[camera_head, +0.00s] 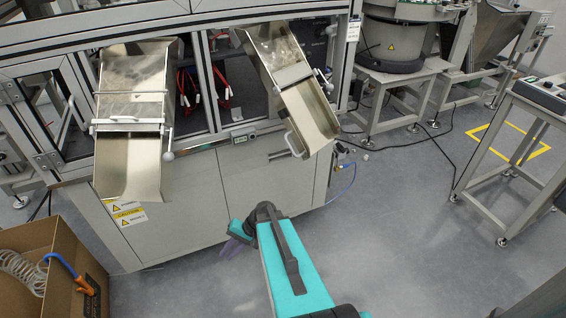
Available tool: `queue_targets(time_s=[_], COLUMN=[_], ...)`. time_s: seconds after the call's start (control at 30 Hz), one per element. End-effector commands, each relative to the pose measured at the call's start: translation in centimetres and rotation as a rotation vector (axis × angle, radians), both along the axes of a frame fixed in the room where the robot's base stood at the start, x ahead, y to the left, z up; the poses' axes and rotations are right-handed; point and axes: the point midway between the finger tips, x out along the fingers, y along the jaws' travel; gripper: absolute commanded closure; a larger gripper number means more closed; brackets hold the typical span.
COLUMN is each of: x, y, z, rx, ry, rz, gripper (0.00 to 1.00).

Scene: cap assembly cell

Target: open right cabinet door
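The right cabinet door (262,182) is a light grey panel low on the machine's front, and it looks shut. The left cabinet door (190,205) is also a light grey panel, with a seam between the two.
Two metal chutes, left (133,150) and right (300,95), jut out above the doors. A cardboard box (25,240) with a coiled hose stands at lower left. A blue hose (345,190) hangs at the machine's right corner. Grey floor (410,230) is clear to the right.

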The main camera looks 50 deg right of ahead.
Motion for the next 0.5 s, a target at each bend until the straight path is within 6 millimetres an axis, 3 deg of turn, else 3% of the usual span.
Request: queue_targets(time_s=[0.03, 0.2, 0.5], x=[0.9, 3.1, 4.6], y=[-2.0, -7.8, -19.5], z=[0.0, 1.9, 6.5], rx=[0.013, 0.061, 0.121], ry=[-0.032, -0.139, -0.342], rz=[-0.049, -0.196, -0.443], gripper=[0.85, 0.85, 0.85])
